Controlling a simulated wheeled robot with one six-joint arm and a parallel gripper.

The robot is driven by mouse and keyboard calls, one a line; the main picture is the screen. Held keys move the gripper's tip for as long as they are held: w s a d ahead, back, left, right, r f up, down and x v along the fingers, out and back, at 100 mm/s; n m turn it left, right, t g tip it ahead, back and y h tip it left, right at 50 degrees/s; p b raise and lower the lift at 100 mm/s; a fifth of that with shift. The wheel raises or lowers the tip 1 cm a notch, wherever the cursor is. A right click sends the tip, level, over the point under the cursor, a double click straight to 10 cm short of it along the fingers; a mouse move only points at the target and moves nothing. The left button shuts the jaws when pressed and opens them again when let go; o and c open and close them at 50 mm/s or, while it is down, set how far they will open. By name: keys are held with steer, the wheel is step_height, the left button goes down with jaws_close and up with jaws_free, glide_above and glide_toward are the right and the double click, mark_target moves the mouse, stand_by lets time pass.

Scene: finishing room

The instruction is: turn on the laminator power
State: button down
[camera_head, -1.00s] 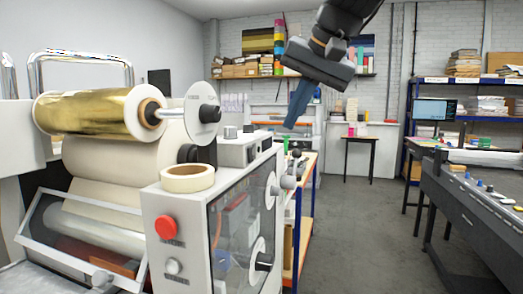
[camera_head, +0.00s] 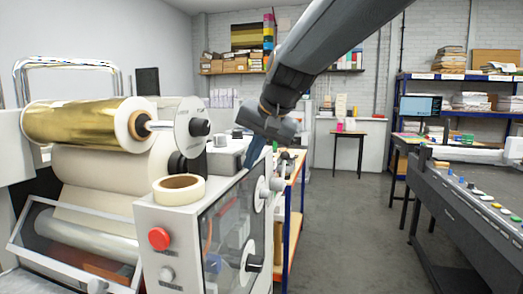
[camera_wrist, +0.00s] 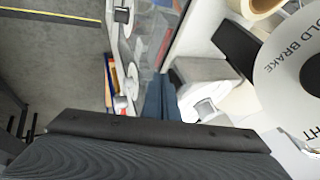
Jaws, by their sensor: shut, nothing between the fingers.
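The laminator (camera_head: 147,222) fills the left of the head view, with a gold foil roll (camera_head: 85,122) on it. Its front panel has a red round button (camera_head: 159,238) and a pale round knob (camera_head: 167,273); their labels are too small to read. A small grey box with knobs (camera_head: 225,154) stands on its top, and a pale knob on a grey block (camera_wrist: 203,108) shows in the wrist view. My gripper (camera_head: 249,163) is shut and empty, pointing down at the laminator's top right edge. The fingers (camera_wrist: 160,98) are beside that knob in the wrist view; contact cannot be told.
A tape roll (camera_head: 179,189) lies on the laminator's top. A white disc marked "OLD BRAKE" (camera_wrist: 290,75) is close on the right in the wrist view. A blue-framed bench (camera_head: 289,220) stands behind the laminator. A long dark machine (camera_head: 465,215) is at right, with clear floor (camera_head: 345,240) between.

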steer(key=shift+a, duration=0.2)
steer(key=shift+w+a+f, duration=0.15)
steer(key=shift+a+f, duration=0.05)
steer(key=shift+a, duration=0.05)
steer(key=shift+r, duration=0.15)
steer(key=shift+r+p, duration=0.7)
steer(key=shift+r, duration=0.05)
steer(key=shift+d, duration=0.1)
